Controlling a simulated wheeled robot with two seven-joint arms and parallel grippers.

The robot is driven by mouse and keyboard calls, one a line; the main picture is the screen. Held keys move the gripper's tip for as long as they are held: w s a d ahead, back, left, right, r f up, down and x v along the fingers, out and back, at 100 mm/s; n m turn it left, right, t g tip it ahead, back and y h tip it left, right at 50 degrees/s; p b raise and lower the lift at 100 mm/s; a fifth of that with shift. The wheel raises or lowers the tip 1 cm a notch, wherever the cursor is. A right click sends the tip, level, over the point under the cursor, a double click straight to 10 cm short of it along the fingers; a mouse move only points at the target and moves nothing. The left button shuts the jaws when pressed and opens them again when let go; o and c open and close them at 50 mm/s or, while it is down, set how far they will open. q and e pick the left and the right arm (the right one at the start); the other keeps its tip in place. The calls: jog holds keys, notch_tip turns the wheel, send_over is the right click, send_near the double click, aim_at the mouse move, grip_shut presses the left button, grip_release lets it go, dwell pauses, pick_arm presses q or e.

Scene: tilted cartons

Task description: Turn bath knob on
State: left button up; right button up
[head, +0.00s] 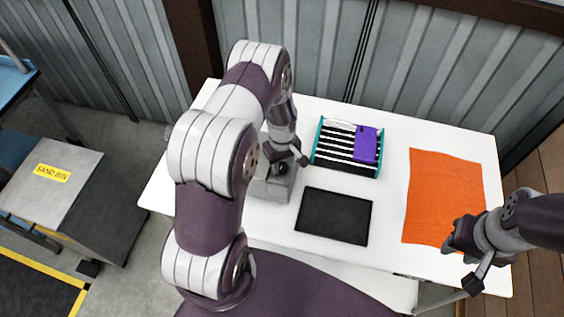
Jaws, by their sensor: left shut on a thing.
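A small grey box (268,188) with a dark round knob (283,169) stands on the white table, partly covered by my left arm. My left gripper (284,165) reaches down over the box and is shut on the knob. Its fingertips are small and partly hidden. My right gripper (462,266) is open and empty at the table's front right, by the lower edge of the orange cloth (444,195).
A teal rack (318,145) with dark and white slats and a purple block (366,145) is right of the box. A black mat (334,216) lies in front. A corrugated wall (430,60) stands behind the table. A sand bin (60,190) is at left.

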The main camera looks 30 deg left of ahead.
pick_arm(q)
jog(key=m+b, duration=0.1)
jog(key=m, duration=0.2)
jog(key=shift+w+f+b, duration=0.1)
jog(key=shift+b, duration=0.25)
jog(key=m+b, duration=0.1)
jog(key=m, duration=0.4)
jog(key=shift+b, duration=0.35)
jog(key=m+b, duration=0.1)
jog(key=m, duration=0.3)
jog(key=shift+m, duration=0.3)
jog(key=shift+m+b, duration=0.65)
jog(key=shift+m, duration=1.45)
jog(key=o, duration=0.8)
jog(key=shift+c, duration=0.2)
jog(key=shift+r, duration=0.25)
